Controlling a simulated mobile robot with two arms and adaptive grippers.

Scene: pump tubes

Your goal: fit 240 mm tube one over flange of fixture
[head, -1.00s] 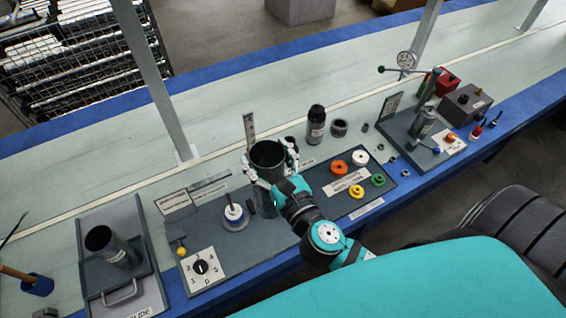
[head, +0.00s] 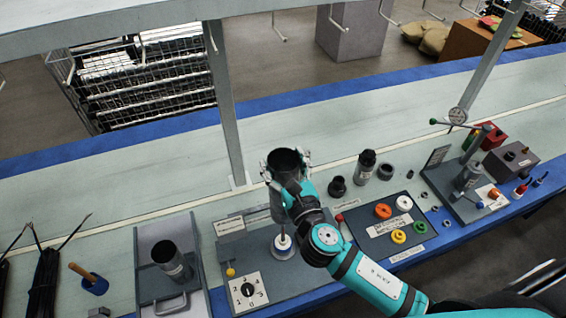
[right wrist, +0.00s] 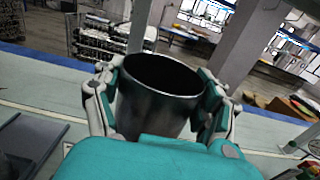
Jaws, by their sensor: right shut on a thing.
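A dark grey open tube (head: 284,160) stands upright in my right gripper (head: 287,170) in the head view. The fingers close on it from both sides near its top. The right wrist view shows the tube (right wrist: 155,105) between the fingers (right wrist: 160,95), its open mouth up. The tube's lower end appears raised and close to the pin, but is partly hidden by my wrist. My left gripper is not in view.
A second dark tube (head: 172,260) stands in a grey tray (head: 150,290) at left. A dial plate (head: 248,290) is in front. The bench behind is clear.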

